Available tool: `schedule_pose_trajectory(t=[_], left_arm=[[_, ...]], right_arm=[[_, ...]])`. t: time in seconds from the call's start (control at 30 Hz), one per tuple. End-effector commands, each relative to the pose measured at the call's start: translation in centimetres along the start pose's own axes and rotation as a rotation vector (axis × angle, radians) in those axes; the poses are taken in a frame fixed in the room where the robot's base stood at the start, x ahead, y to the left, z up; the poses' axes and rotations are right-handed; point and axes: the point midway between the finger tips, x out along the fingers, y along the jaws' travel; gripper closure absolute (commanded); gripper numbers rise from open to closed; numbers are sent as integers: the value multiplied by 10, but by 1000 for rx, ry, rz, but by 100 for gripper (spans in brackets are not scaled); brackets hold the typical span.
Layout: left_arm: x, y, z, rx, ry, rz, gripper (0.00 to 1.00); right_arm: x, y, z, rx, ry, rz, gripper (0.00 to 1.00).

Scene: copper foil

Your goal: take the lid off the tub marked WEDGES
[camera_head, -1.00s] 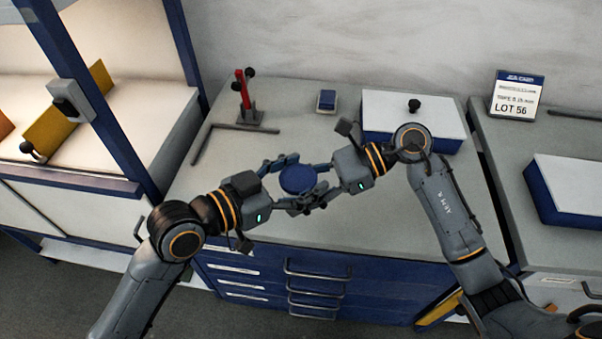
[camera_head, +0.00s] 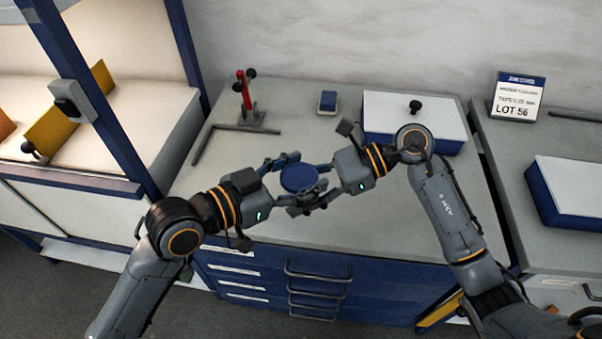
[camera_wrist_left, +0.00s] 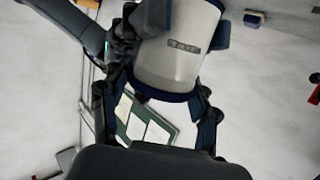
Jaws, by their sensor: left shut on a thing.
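The tub (camera_wrist_left: 178,50) is a pale cylinder with a small dark label, too small to read, in the left wrist view. Its round blue lid (camera_head: 299,179) faces up in the head view and shows as a blue rim (camera_wrist_left: 160,94) in the left wrist view. My left gripper (camera_head: 290,183) is shut on the lid, with a finger on each side. My right gripper (camera_head: 318,182) comes from the other side, its fingers around the tub body and apparently shut on it. The tub is held over the front of the bench; its body is hidden in the head view.
On the grey bench (camera_head: 365,215) stand a red-handled clamp (camera_head: 245,95), an L-shaped bar (camera_head: 205,140), a small blue block (camera_head: 327,101) and a white-topped blue box (camera_head: 385,108) behind my right wrist. A LOT 56 sign (camera_head: 516,97) stands right.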

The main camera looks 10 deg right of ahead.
Motion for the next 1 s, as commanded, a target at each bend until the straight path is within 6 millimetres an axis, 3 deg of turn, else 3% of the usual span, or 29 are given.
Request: schedule_pose_trajectory(t=[0.33,0.7,1.0], left_arm=[[-2,1,-15,2,8,3,77],[-3,0,-17,3,7,1,77],[-9,0,-50,6,7,0,77]], right_arm=[[1,0,-2,3,3,1,100],[0,0,-2,3,3,1,100],[0,0,-2,3,3,1,100]])
